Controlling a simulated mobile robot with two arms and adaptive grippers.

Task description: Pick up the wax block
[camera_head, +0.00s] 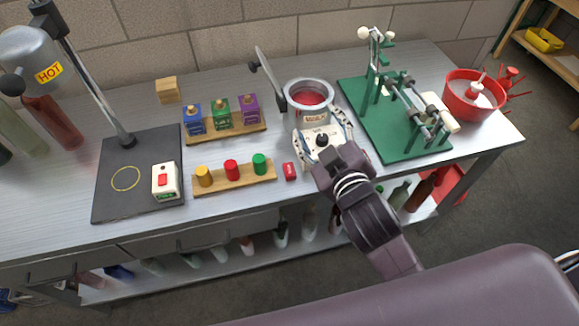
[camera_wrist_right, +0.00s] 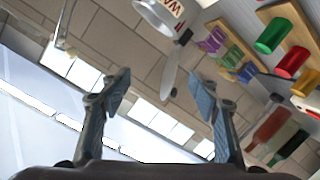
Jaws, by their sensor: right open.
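A small red block (camera_head: 290,171), which looks like the wax block, lies on the steel bench just right of the rack with coloured cylinders. I cannot make it out in the right wrist view. My right gripper (camera_head: 318,125) is open above the bench, to the right of the red block and just in front of the wax pot (camera_head: 309,116). In the right wrist view the two fingers (camera_wrist_right: 158,95) stand wide apart with nothing between them. The pot also shows there at the top (camera_wrist_right: 160,14). My left gripper is not in view.
A wooden rack (camera_head: 235,184) with yellow, red and green cylinders stands left of the red block. Behind it are small coloured boxes (camera_head: 221,114). A green-based machine (camera_head: 400,148) and a red bowl (camera_head: 462,101) stand to the right. Bare bench lies in front of the block.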

